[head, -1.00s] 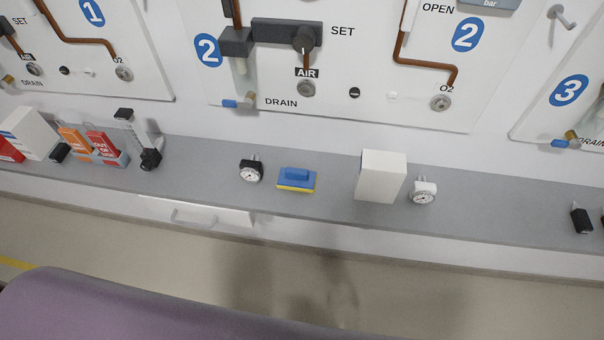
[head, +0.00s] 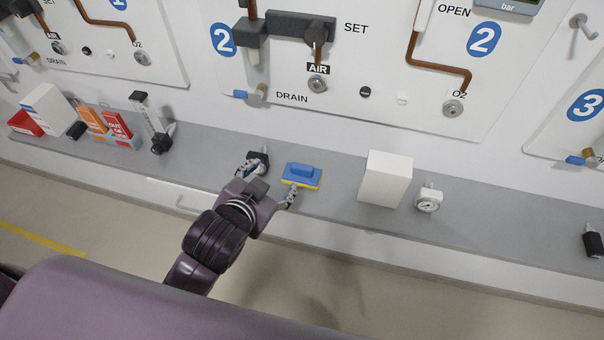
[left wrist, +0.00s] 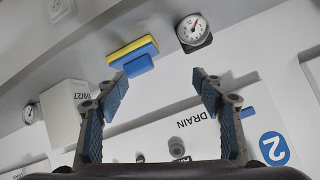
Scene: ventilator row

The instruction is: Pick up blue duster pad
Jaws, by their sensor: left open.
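The blue duster pad (head: 302,174), a blue block with a handle on top and a yellow underside, lies on the grey shelf. My left gripper (head: 271,180) is open and empty, its fingers spread at the shelf's front. One finger shows just in front of the pad, the other by the black gauge. I cannot tell whether the nearer finger touches the pad. In the left wrist view the pad (left wrist: 132,52) lies beyond the tip of the left-hand finger of the open gripper (left wrist: 165,88), off to the left of the gap between the fingers. My right gripper is not in view.
A black gauge (left wrist: 194,32) sits beside the pad, partly hidden by my gripper in the head view. A white box (head: 385,178) and a white gauge (head: 428,199) stand to the right. The shelf (head: 340,188) is clear between pad and box.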

